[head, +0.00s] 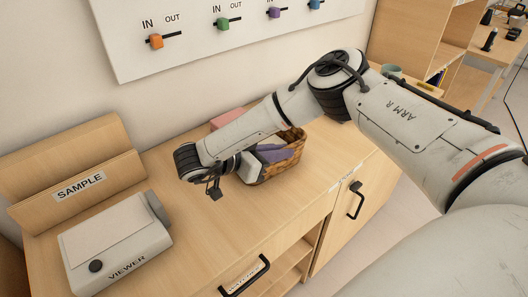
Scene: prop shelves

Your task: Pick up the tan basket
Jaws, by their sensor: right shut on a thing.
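The tan basket (287,165) is woven and stands on the wooden cabinet top. Purple cloth (272,153) lies in it. My right arm reaches in from the right and passes over the back of the basket. My right gripper (246,167) is at the basket's left side, shut on it. Its fingertips are hard to make out, and my forearm hides part of the basket's back. My left gripper is not in view.
A white viewer box (118,243) and a wooden SAMPLE holder (80,186) stand at the left. A pink box (228,117) is behind my forearm. A panel with coloured sliders (230,35) hangs on the wall. The cabinet top (225,240) in front is clear.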

